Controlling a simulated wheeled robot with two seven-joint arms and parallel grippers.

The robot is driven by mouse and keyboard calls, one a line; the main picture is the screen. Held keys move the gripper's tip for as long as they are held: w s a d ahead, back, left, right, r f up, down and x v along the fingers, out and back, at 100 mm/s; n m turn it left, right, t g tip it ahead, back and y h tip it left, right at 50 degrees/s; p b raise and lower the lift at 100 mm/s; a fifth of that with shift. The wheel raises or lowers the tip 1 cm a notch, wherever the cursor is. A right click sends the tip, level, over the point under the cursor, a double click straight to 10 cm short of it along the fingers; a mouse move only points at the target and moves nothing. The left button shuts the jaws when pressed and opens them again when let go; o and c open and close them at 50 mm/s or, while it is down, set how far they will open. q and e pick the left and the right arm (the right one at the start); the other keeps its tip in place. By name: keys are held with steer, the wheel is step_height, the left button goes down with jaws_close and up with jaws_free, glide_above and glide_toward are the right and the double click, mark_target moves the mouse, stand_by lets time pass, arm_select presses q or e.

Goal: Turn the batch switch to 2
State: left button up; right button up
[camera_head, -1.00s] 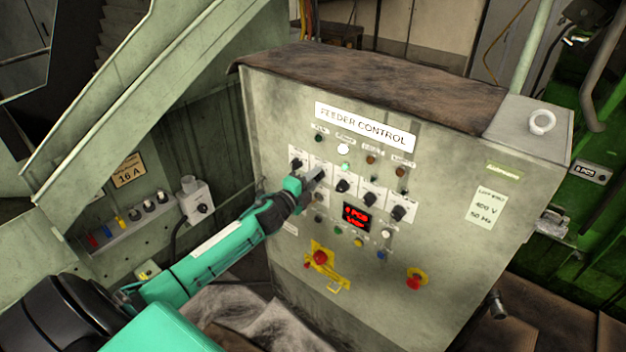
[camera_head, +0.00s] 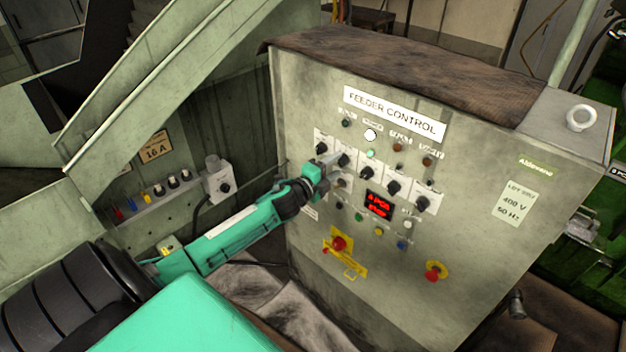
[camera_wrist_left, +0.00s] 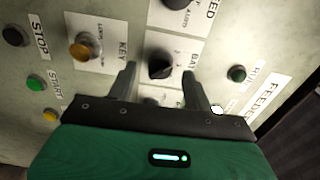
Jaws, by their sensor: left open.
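The batch switch is a black rotary knob on a white plate, second from the left in the row of knobs in the head view (camera_head: 344,159). In the left wrist view the batch switch (camera_wrist_left: 160,66) sits between my fingers, beside a label starting "BA". Its setting is too small to read. My left gripper (camera_wrist_left: 160,88) is open, one finger on each side of the knob; I cannot tell whether either finger touches it. In the head view my left gripper (camera_head: 330,160) is at the panel and partly covers the knob plates. My right gripper is not in view.
The feeder control cabinet (camera_head: 450,240) carries more knobs, lamps and a red display (camera_head: 379,205). A key switch (camera_wrist_left: 82,47) is beside the batch switch. A red button on a yellow plate (camera_head: 339,243) and another red button (camera_head: 434,271) are lower down.

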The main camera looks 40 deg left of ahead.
arm_select(q)
steer(key=s+b, duration=0.3)
steer(key=s, duration=0.9)
steer(key=shift+a+b, duration=0.3)
steer(key=shift+a, duration=0.15)
steer(key=shift+f, duration=0.1)
